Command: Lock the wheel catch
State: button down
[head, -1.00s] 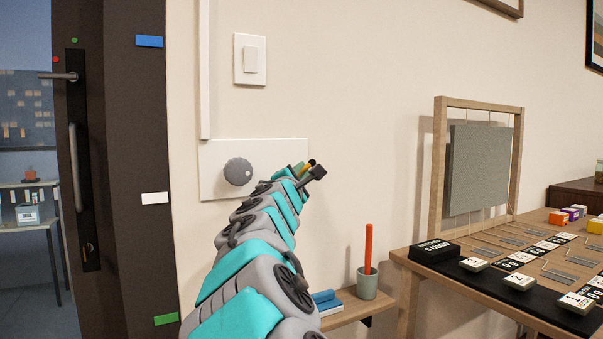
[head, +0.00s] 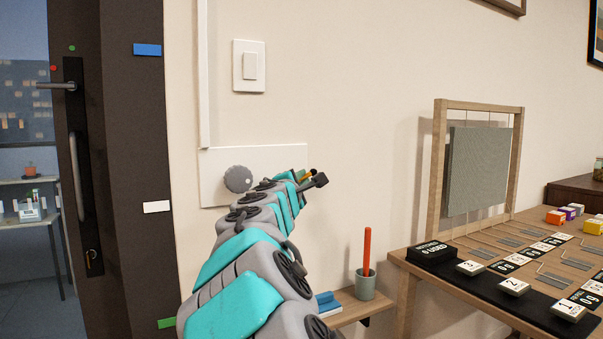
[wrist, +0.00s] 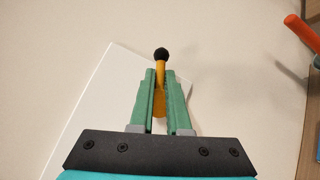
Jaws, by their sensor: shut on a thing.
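A round grey wheel (head: 238,179) with a ridged rim sits on a white wall plate (head: 213,192), left of my gripper. My gripper (head: 303,175) is at the right end of that plate. In the wrist view, the green fingers of my gripper (wrist: 160,80) are shut on an orange-yellow lever (wrist: 159,102) with a black ball end (wrist: 161,54). The ball sticks out past the fingertips. In the head view the lever's black end (head: 313,172) barely shows beyond the fingers. The lever's base is hidden, and the wheel is not seen in the wrist view.
A dark door (head: 122,200) with a handle stands at left. A light switch (head: 249,66) is above the wheel. Below right, a small shelf (head: 345,314) holds a cup (head: 365,284) with a red stick. A wooden table (head: 407,270) with numbered blocks stands at right.

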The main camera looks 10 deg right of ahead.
jog(key=c, duration=0.9)
grip_release()
jog(key=b+v, duration=0.1)
jog(key=v, duration=0.6)
jog(key=shift+s+a+f, duration=0.1)
jog(key=shift+s+a, duration=0.1)
jog(key=shift+s, duration=0.15)
